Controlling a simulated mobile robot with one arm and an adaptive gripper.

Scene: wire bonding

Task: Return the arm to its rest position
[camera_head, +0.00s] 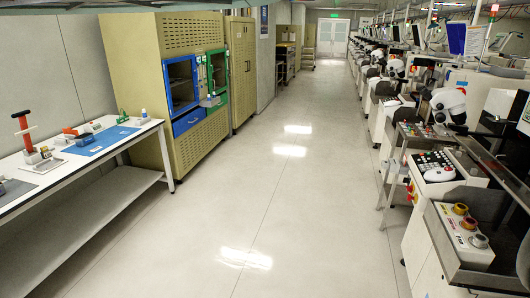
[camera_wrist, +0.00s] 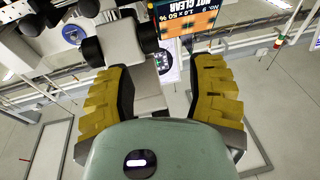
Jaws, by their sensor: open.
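My gripper (camera_wrist: 158,98) shows in the wrist view with its two yellow ribbed fingers spread wide apart. The space between the fingertips holds nothing that I can see gripped. Behind and above it is grey and black machinery, and an orange screen (camera_wrist: 188,22) with upside-down lettering shows at the top. The arm and gripper do not show in the head view.
A clear aisle floor (camera_head: 260,190) runs down the middle. A row of machines with control panels (camera_head: 435,165) lines the right. A white workbench (camera_head: 75,165) with tools and a blue mat (camera_head: 100,141) stands left, next to a beige cabinet (camera_head: 135,70).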

